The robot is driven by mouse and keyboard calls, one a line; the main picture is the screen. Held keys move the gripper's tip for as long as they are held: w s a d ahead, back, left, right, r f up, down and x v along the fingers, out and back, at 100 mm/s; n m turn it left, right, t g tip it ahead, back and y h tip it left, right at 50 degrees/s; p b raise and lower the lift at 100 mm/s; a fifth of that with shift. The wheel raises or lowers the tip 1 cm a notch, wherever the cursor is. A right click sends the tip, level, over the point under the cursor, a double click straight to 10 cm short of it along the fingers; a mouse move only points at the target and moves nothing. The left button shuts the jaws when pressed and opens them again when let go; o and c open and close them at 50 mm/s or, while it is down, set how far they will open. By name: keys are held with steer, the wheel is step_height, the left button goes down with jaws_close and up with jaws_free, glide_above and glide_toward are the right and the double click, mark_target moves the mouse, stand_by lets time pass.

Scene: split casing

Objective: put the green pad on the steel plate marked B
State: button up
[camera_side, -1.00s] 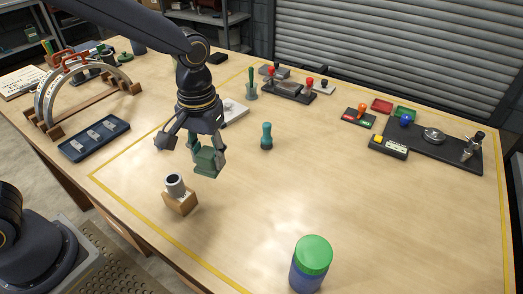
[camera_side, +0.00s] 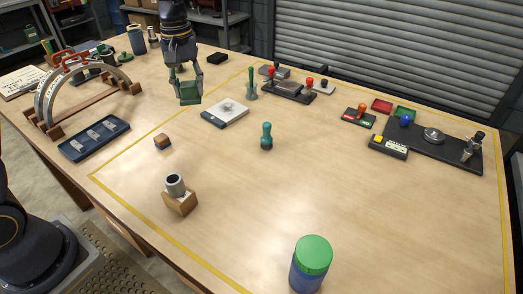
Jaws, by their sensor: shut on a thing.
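My gripper (camera_side: 187,88) hangs at the back left of the table. It is shut on a green block-like piece (camera_side: 189,99), which looks like the green pad. The piece is just below the fingers, and I cannot tell its exact height above the table. I cannot read a letter B on any plate, so I cannot tell which one is plate B.
A flat scale-like device (camera_side: 225,113) lies right of my gripper. A teal-handled tool (camera_side: 266,136) stands mid-table. A wooden block (camera_side: 162,142), a blue tray (camera_side: 94,140) and a wooden holder with a grey cup (camera_side: 180,200) are on the left.

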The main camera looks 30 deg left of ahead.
steer(key=w+a+f, duration=0.2)
steer(key=a, duration=0.1)
glide_above(219, 115)
steer(key=shift+n, duration=0.4)
step_height(219, 115, down, 9)
steer(key=shift+s+r, duration=0.1)
steer(key=shift+f, duration=1.7)
steer(key=shift+f, duration=0.1)
steer(key=o, duration=1.2)
steer(key=shift+c, duration=0.2)
